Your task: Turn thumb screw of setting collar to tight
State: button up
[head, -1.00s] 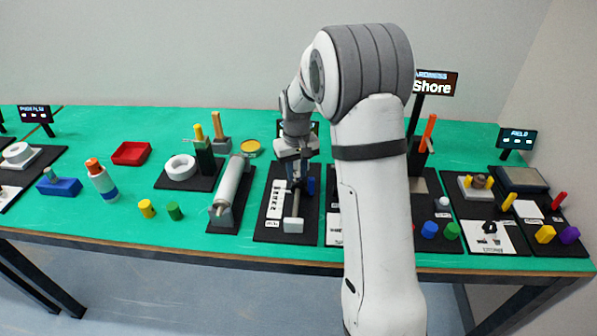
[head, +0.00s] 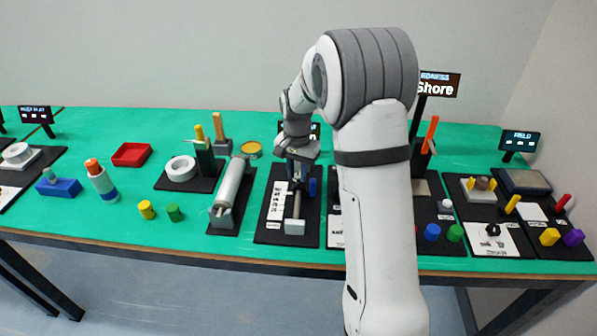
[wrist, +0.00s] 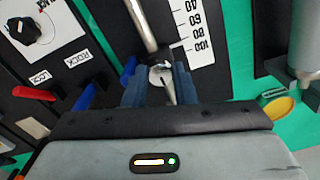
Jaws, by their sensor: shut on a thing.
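The setting collar sits on a steel rod (head: 296,206) that runs along a black board (head: 265,234) with a printed scale. The rod also shows in the wrist view (wrist: 141,24), beside the scale (wrist: 190,28). My gripper (head: 296,182) reaches down over the far part of the rod. In the wrist view my gripper (wrist: 157,78) is shut on a small silver piece (wrist: 163,77), which looks like the thumb screw. The fingers hide most of the collar, and I cannot read how tight the screw is.
A pale end block (head: 294,227) stands at the rod's near end. Blue (wrist: 88,96) and red (wrist: 34,93) levers lie left of the fingers in the wrist view. A roller stand (head: 229,187) is left of the board.

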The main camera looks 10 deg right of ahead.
aim_at(298, 176)
dwell(0.6)
jog(key=o, duration=1)
notch_tip(298, 176, up, 7)
jog(key=shift+f, duration=0.1)
jog(key=shift+r, duration=0.55)
jog(key=shift+s+r, duration=0.1)
jog(key=shift+s, duration=0.05)
jog(key=s+r+n+t, duration=0.2)
jog(key=s+n, duration=0.5)
jog(key=s, duration=2.1)
jog(key=shift+s+d+r+t, duration=0.2)
jog(key=shift+r+t, duration=0.1)
jog(key=shift+r, duration=0.25)
